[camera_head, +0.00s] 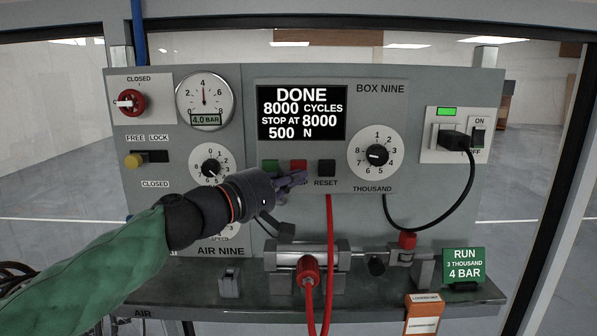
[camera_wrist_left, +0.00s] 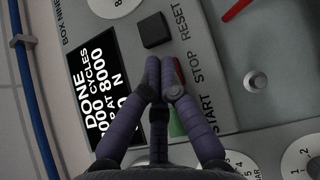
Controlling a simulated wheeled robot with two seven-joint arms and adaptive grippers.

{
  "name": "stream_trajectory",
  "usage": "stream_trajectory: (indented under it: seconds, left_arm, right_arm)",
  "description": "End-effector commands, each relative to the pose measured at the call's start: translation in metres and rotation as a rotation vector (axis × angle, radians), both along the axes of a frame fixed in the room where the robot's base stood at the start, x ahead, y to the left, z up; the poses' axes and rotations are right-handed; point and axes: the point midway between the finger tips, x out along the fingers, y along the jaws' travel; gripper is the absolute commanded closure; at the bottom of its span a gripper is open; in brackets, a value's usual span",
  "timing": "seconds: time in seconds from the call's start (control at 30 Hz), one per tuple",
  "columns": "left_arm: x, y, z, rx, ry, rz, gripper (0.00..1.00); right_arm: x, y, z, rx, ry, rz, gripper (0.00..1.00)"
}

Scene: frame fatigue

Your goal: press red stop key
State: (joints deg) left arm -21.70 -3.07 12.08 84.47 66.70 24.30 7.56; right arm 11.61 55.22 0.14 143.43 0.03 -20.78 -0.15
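The red stop key (camera_head: 298,163) sits on the grey control panel (camera_head: 240,90), between the green start key (camera_head: 270,165) and the black reset key (camera_head: 326,168). My left gripper (camera_head: 301,178) comes in from the lower left, its fingertips at the lower part of the red key. In the left wrist view my left gripper (camera_wrist_left: 161,62) has its two fingers together, with nothing between them. They cover most of the red key there; only a sliver shows beside them. I cannot tell whether the tips touch it. The display (camera_head: 302,112) reads DONE, 8000 cycles. My right gripper is out of view.
The reset key (camera_wrist_left: 154,30) is just beyond the fingertips in the wrist view. A thousand dial (camera_head: 377,155), a black plug (camera_head: 455,137) with its cable, and a red hose (camera_head: 330,220) are to the right. A green RUN card (camera_head: 463,264) stands on the ledge.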

Motion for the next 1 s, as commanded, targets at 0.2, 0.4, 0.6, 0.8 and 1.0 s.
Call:
stream_trajectory:
  seconds: [0.2, 0.4, 0.6, 0.8, 1.0]
  left_arm:
    - [-0.001, 0.0, 0.0, 0.0, 0.0, 0.0, 1.0]
    - [-0.006, 0.0, 0.001, -0.001, -0.001, 0.0, 1.0]
    - [-0.023, 0.0, 0.0, -0.001, -0.002, 0.001, 1.0]
    - [-0.04, 0.0, 0.001, -0.001, -0.001, -0.001, 1.0]
    - [-0.05, 0.0, 0.0, 0.0, 0.0, 0.001, 1.0]
  right_arm:
    - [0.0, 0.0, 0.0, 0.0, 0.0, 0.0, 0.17]
    - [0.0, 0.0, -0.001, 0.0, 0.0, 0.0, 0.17]
    - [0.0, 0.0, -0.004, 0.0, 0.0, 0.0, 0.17]
    - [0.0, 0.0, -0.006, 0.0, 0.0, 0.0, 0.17]
    - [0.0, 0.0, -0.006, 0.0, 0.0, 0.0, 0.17]
